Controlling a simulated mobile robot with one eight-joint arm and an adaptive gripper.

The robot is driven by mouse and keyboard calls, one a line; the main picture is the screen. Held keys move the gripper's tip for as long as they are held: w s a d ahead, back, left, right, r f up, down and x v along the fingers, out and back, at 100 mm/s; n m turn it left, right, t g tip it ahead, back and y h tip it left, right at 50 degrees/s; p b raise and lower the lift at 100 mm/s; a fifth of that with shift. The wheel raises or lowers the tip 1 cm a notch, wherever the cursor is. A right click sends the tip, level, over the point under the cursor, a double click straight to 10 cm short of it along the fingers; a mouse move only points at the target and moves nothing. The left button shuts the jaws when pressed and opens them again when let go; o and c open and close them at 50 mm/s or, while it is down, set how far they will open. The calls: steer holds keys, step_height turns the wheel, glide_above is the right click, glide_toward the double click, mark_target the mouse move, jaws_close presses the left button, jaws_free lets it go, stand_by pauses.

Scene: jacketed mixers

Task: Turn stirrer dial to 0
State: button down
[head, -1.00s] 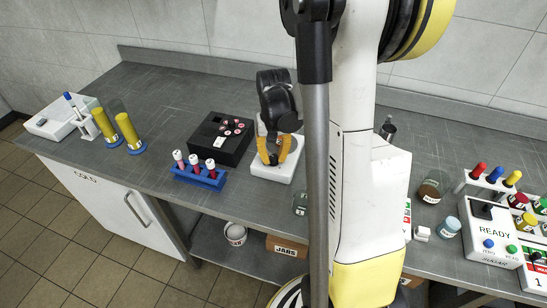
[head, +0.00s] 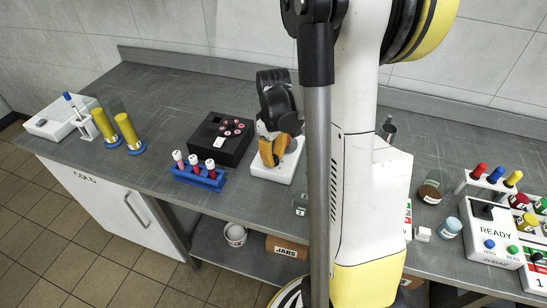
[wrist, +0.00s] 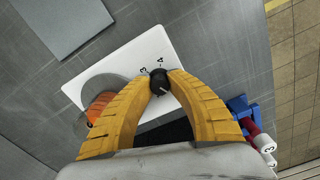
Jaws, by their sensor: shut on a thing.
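The stirrer is a white flat unit (head: 262,172) on the grey bench, with a grey round plate (wrist: 100,88) on top. Its black dial (wrist: 159,80) shows in the wrist view, with a light pointer line on it and the marks 3 and 4 beside it. My gripper (wrist: 155,88) is over the unit with its yellow fingers shut on the dial from both sides. In the head view my gripper (head: 272,160) hides the dial. The other marks around the dial are hidden by the fingers.
A blue rack (head: 199,178) with white-capped tubes and a black box (head: 222,139) stand just left of the stirrer. An orange-brown object (wrist: 98,106) sits by the plate in the wrist view.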

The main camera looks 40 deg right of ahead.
steer(key=shift+n, duration=0.3)
stand_by(0.4)
steer(key=c, duration=1.2)
jaws_free()
step_height(320, 180, up, 12)
steer(key=shift+r, duration=0.1)
steer(key=s+a+r+m+t, duration=0.1)
steer(key=s+a+t, duration=0.1)
steer(key=a, duration=0.5)
steer(key=s+a+r+m+t, duration=0.1)
steer(key=s+a+t, duration=0.1)
steer(key=a, duration=0.5)
steer(key=s+a+r+m+t, duration=0.1)
steer(key=s+a+t, duration=0.2)
steer(key=a, duration=0.4)
steer(key=shift+s+a+r, duration=0.1)
steer(key=shift+s+a, duration=0.05)
steer(key=shift+s, duration=0.35)
